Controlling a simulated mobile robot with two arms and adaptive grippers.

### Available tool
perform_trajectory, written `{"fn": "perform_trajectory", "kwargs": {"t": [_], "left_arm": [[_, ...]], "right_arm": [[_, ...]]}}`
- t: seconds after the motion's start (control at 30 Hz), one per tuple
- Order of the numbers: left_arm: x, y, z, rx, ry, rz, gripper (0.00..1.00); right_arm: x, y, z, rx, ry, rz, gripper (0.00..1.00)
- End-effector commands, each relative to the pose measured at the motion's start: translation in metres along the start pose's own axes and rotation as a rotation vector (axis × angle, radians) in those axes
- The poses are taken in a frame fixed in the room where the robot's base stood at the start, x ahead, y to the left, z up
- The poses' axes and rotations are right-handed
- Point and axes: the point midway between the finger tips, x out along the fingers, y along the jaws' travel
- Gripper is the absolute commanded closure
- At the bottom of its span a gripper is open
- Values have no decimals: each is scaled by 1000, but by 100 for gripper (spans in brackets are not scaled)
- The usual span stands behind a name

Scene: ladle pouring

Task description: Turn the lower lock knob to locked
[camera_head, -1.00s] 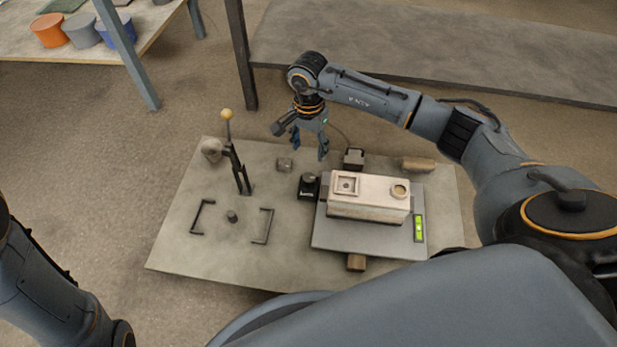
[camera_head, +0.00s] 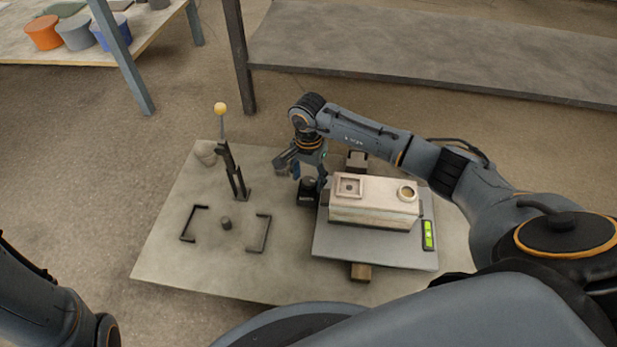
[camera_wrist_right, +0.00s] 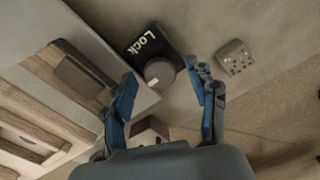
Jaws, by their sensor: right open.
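The lock knob (camera_wrist_right: 159,74) is a round grey knob with a small pale mark, on a black base (camera_wrist_right: 150,47) lettered "Lock" in the right wrist view. In the head view the black base (camera_head: 306,198) stands left of the pale mould box, and my gripper partly covers the knob. My right gripper (camera_head: 309,176) is open above it, pointing down. In the right wrist view my right gripper's blue fingers (camera_wrist_right: 163,78) stand on either side of the knob; I cannot tell whether they touch it. My left gripper is out of view.
The pale box (camera_head: 375,213) sits on a grey plate (camera_head: 345,245) with a green level (camera_head: 428,235). A dark block (camera_head: 356,160) is behind it. A lever with a yellow ball (camera_head: 220,109) and black brackets (camera_head: 262,232) stand left. A small speckled block (camera_wrist_right: 236,58) lies near the knob.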

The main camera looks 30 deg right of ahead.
Motion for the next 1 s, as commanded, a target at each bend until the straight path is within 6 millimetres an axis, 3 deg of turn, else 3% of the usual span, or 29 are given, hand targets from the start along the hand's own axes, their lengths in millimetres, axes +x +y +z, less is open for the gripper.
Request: {"fn": "perform_trajectory", "kwargs": {"t": [0.07, 0.3, 0.67, 1.0], "left_arm": [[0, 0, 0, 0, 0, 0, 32], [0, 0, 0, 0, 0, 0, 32], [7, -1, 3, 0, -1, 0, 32], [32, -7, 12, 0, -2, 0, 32]], "right_arm": [[0, 0, 0, 0, 0, 0, 46], [0, 0, 0, 0, 0, 0, 95], [-2, 0, 0, 46, 1, 1, 97], [-5, 0, -1, 280, 2, 2, 97]]}}
